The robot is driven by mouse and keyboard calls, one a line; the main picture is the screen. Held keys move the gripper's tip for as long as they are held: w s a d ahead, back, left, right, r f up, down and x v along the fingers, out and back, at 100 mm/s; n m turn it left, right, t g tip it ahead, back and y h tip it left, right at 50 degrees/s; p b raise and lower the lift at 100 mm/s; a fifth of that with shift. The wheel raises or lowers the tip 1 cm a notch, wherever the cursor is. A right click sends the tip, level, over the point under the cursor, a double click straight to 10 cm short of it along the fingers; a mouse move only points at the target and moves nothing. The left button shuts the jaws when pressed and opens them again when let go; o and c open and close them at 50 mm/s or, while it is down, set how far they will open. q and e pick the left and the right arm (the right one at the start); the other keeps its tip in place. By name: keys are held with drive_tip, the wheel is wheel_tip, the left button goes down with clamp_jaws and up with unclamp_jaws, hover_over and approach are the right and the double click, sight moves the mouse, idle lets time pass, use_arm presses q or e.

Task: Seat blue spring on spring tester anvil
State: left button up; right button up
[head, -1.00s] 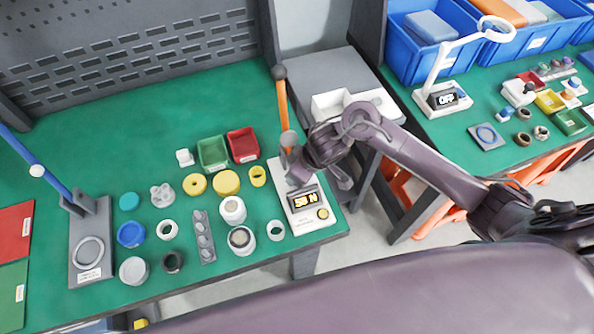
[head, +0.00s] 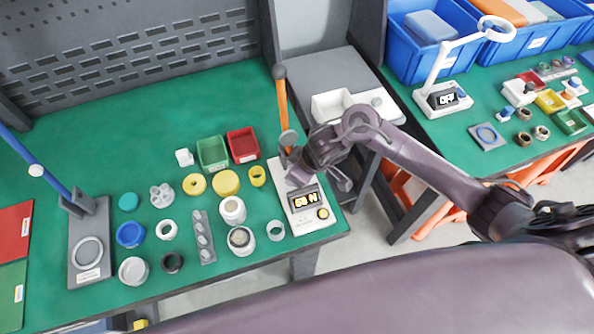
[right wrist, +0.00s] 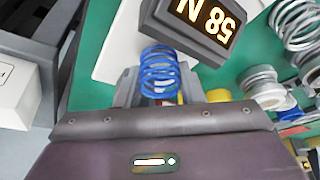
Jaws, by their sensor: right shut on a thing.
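The spring tester (head: 309,212) stands near the right end of the green bench, with a white base, an orange post (head: 283,103) and a lit display reading 58 N. My right gripper (head: 294,172) is at the tester, behind the display, and hides the anvil in the head view. In the right wrist view it is shut on the blue spring (right wrist: 158,72), which sits between the fingers close to the display (right wrist: 203,25). I cannot tell whether the spring touches the anvil. My left gripper is not in view.
Yellow rings, a green bin (head: 212,153) and a red bin (head: 243,144) stand left of the tester. White cups and a small pale ring (head: 275,230) are close by. A grey stand with a blue arm is far left. A gap separates the second bench.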

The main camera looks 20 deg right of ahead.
drive_tip(key=shift+f, duration=0.45)
idle(0.5)
drive_tip(key=o, duration=1.1)
drive_tip(key=shift+c, duration=0.2)
wheel_tip(320, 180, up, 9)
drive_tip(key=p, duration=1)
